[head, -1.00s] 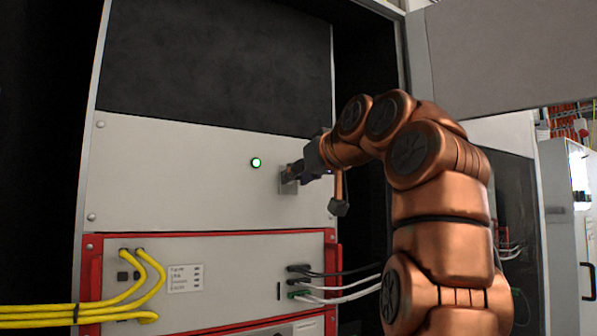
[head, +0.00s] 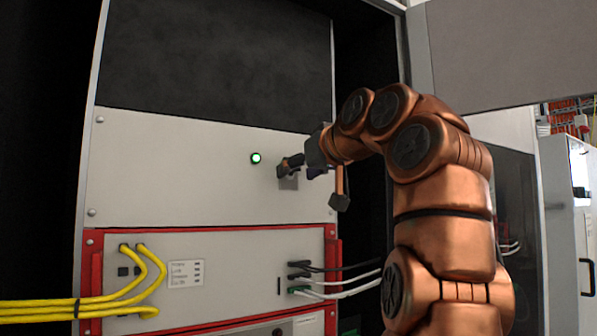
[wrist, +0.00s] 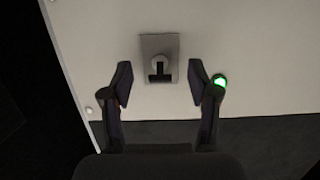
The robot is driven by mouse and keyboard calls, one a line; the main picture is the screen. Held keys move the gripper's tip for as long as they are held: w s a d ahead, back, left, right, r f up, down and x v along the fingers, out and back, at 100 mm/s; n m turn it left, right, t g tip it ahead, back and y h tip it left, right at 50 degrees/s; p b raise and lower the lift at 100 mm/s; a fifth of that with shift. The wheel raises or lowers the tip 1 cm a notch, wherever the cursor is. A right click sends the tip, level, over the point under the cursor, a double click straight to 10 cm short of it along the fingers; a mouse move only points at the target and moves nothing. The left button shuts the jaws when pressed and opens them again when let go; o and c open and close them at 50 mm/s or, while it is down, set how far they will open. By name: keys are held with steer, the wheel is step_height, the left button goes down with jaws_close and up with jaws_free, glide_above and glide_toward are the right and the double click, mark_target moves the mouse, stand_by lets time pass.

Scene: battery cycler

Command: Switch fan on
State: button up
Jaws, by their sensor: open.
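Whether the fingers touch the panel cannot be told.
A lit green round lamp (head: 256,158) is left of the switch in the head view. Below is a red-framed unit (head: 215,262) with yellow cables (head: 60,312) and dark and white cables (head: 340,284). An open cabinet door (head: 510,50) stands at the upper right.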

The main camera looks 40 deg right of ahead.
steer(key=v, duration=0.7)
steer(key=shift+s, duration=0.1)
stand_by(0.5)
steer(key=w+a+f+g+y, duration=0.2)
steer(key=w+a+f, duration=0.15)
steer(key=f, duration=0.35)
steer(key=w+a+f+g+y, duration=0.1)
steer(key=w+a+f+g, duration=0.2)
steer(key=f, duration=0.5)
steer(key=s+a+f+g, duration=0.15)
steer(key=a+f, duration=0.25)
steer(key=f, duration=0.4)
steer(key=s+a+f+g, duration=0.15)
steer(key=a+f, duration=0.25)
steer(key=f, duration=0.4)
steer(key=s+a+f+g, duration=0.3)
steer(key=s+f, duration=0.2)
steer(key=f, duration=0.5)
steer(key=s+a+f+g, duration=0.25)
steer(key=s+f, duration=0.35)
steer(key=f, duration=0.3)
steer(key=s+f+n+g+h+b, duration=0.1)
steer(key=s+f+g, duration=0.2)
steer(key=s+f, duration=1.1)
steer(key=shift+s+g+h, duration=0.3)
steer(key=shift+s+g, duration=0.05)
steer(key=shift+s, duration=0.2)
